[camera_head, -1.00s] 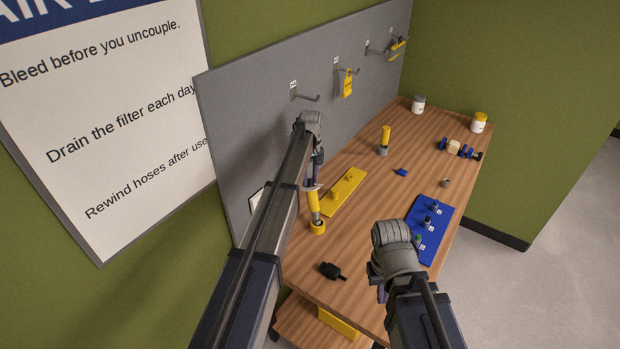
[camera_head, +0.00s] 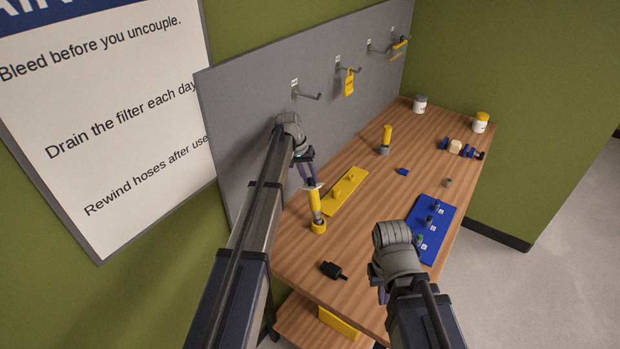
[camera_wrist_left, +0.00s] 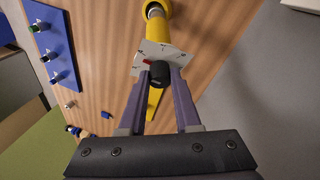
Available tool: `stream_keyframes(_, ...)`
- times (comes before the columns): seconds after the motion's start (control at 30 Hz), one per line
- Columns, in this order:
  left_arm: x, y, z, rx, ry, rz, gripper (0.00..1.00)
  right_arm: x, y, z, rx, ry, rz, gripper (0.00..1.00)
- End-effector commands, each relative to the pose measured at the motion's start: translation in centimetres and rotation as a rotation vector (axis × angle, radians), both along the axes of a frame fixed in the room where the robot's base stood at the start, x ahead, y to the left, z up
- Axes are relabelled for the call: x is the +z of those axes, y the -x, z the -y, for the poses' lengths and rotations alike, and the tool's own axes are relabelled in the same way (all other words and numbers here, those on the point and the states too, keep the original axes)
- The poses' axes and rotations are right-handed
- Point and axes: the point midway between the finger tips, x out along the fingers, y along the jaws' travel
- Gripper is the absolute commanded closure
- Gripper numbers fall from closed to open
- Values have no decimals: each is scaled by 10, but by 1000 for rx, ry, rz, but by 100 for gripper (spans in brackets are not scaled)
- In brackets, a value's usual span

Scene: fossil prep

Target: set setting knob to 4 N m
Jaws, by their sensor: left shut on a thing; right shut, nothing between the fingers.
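A yellow upright tool (camera_head: 316,203) with a yellow foot stands on the bench; it also shows in the left wrist view (camera_wrist_left: 162,28). The numbers are too small to read. My left gripper (camera_head: 310,181) is above the tool, and in the wrist view its fingers (camera_wrist_left: 159,79) are shut on the knob. My right gripper (camera_head: 382,294) is shut and empty near the front of the bench.
A yellow plate (camera_head: 345,190) lies just right of the tool. A black part (camera_head: 332,270) lies in front of it. A blue board (camera_head: 441,214) with small knobs is at the right. A second yellow-handled item (camera_head: 386,139) stands farther back. A grey hook panel (camera_head: 240,110) rises behind.

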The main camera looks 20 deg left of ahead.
Motion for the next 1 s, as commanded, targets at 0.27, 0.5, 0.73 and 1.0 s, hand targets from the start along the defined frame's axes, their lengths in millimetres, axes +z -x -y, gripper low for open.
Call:
stream_keyframes(0.27, -1, 0, -1, -116, 44, 32, 100, -4, 0, 0, 1, 0, 0, 100)
stream_keyframes(0.5, -1, 0, -1, -158, 59, 42, 100, -5, 0, 0, 1, 0, 0, 100)
stream_keyframes(0.73, 0, 1, -1, -164, 62, 44, 100, -5, 0, 0, 1, 0, 0, 100)
stream_keyframes(1.0, 0, 1, -1, -163, 61, 44, 61, -5, 0, 0, 1, 0, 0, 100)
